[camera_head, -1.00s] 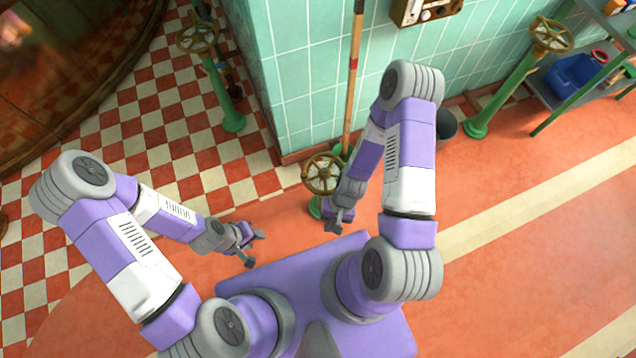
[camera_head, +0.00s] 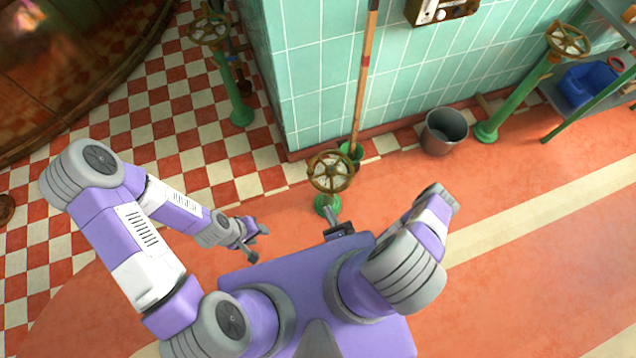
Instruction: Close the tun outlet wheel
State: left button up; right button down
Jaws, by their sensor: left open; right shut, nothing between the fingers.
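Three brass handwheels on green pedestals show, with no readable label telling which is the tun outlet wheel. One wheel (camera_head: 331,171) stands just in front of my body, below the tiled corner. Another wheel (camera_head: 209,28) is at the upper left beside a big copper-brown vessel (camera_head: 70,70). A third wheel (camera_head: 568,40) is at the upper right. My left gripper (camera_head: 258,243) is open and empty, left of and nearer than the middle wheel, not touching it. My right gripper (camera_head: 337,226) shows partly at my body's front edge, shut and empty below the middle wheel; its forearm is hidden.
A grey bucket (camera_head: 444,132) and a wooden pole (camera_head: 364,80) stand by the tiled wall (camera_head: 320,90). The orange floor at the right is open.

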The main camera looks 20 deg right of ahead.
aim_at(311, 175)
jog(key=b+x, duration=0.5)
jog(key=x, duration=0.8)
jog(key=shift+d+f, duration=0.1)
jog(key=shift+f, duration=0.05)
jog(key=shift+w, duration=0.4)
